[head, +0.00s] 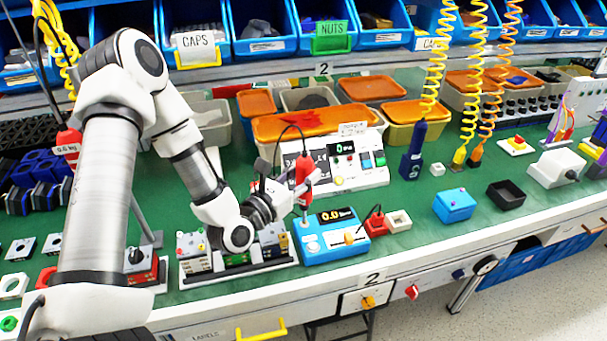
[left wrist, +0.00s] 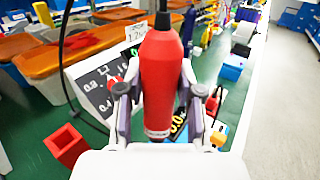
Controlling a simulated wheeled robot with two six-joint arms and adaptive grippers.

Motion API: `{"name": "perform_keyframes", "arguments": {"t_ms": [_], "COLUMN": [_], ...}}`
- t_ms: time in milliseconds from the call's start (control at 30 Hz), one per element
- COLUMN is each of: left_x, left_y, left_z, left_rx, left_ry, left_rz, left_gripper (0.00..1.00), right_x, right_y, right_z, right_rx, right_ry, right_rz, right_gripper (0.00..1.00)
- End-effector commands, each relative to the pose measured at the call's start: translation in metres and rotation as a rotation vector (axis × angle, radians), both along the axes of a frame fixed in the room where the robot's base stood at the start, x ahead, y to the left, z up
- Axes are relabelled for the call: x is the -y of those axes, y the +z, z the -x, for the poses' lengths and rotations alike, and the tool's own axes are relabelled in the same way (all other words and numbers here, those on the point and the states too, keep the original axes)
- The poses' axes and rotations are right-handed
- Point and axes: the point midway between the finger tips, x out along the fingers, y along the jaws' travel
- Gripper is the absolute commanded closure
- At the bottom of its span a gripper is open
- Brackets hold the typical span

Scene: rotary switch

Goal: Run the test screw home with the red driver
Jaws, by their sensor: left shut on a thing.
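The red driver (head: 303,172) is upright in the head view, with a dark cord rising from its top. My left gripper (head: 306,185) is shut around its body from the left. In the left wrist view the red driver (left wrist: 162,85) sits between the two fingers of my left gripper (left wrist: 160,100). Its thin bit points down at the left part of the blue tester (head: 335,238), whose display appears to read 0.0. The test screw cannot be made out, and I cannot tell whether the bit touches it. My right gripper is out of view.
A white panel with a gauge and buttons (head: 345,165) stands behind the tester. Grey module racks (head: 200,262) lie to its left, under my arm. A small red cup (left wrist: 66,146) shows in the left wrist view. A blue box (head: 454,206) and a black tray (head: 505,194) are to the right.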

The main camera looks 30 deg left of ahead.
Motion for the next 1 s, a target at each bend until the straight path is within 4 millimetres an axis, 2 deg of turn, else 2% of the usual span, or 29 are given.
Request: {"name": "perform_keyframes", "arguments": {"t_ms": [1000], "left_x": [-0.0001], "left_y": [-0.0041], "left_z": [-0.0002], "left_rx": [0.002], "left_ry": [0.000], "left_rz": [0.000], "left_gripper": [1.00], "right_x": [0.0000], "right_y": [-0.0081], "right_z": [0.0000], "right_rx": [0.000], "right_ry": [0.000], "right_rz": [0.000], "right_gripper": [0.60]}}
